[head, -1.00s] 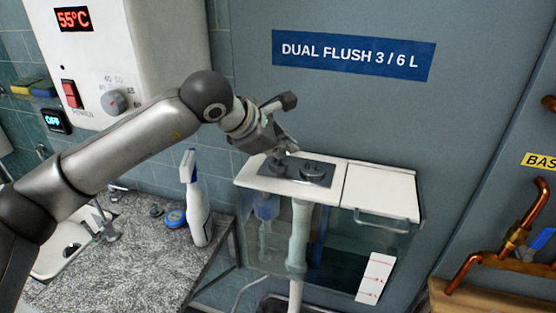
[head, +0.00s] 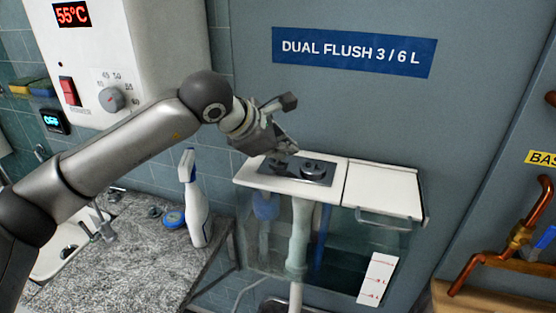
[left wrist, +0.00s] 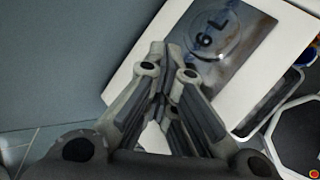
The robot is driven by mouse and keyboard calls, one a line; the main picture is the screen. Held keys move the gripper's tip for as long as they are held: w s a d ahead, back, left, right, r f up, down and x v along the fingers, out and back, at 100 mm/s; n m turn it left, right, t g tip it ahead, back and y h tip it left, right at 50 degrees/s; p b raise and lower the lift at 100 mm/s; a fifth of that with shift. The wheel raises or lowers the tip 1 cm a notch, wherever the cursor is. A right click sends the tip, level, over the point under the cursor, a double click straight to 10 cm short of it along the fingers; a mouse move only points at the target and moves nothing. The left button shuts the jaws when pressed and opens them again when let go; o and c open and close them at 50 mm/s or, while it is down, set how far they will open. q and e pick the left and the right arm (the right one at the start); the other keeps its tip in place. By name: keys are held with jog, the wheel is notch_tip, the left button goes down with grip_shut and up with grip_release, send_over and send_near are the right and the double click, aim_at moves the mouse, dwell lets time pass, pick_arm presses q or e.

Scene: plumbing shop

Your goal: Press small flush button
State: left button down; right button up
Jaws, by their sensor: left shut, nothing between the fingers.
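The cistern's white lid (head: 262,180) carries a grey flush plate (head: 296,173) with two round buttons. The larger button (head: 313,167) is on the right and shows in the left wrist view with the marking 6 L (left wrist: 214,38). The small flush button (head: 278,163) is on the left of the plate; in the left wrist view my fingers hide it. My left gripper (head: 290,149) is shut and empty, its fingertips pointing down close over the small button's side of the plate. I cannot tell whether they touch it. My right gripper is out of view.
A white spray bottle (head: 195,205) stands on the grey counter (head: 140,252) left of the cistern. A white heater (head: 130,60) hangs above my left arm. Copper pipes (head: 520,235) are at the right. The cistern's right lid panel (head: 382,190) is clear.

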aim_at(282, 162)
pick_arm(q)
jog(key=shift+f, duration=0.25)
jog(key=shift+r, duration=0.6)
jog(key=shift+r, duration=0.1)
notch_tip(282, 162, up, 6)
jog(key=shift+f+p, duration=0.1)
jog(key=shift+p, duration=0.75)
dwell(0.3)
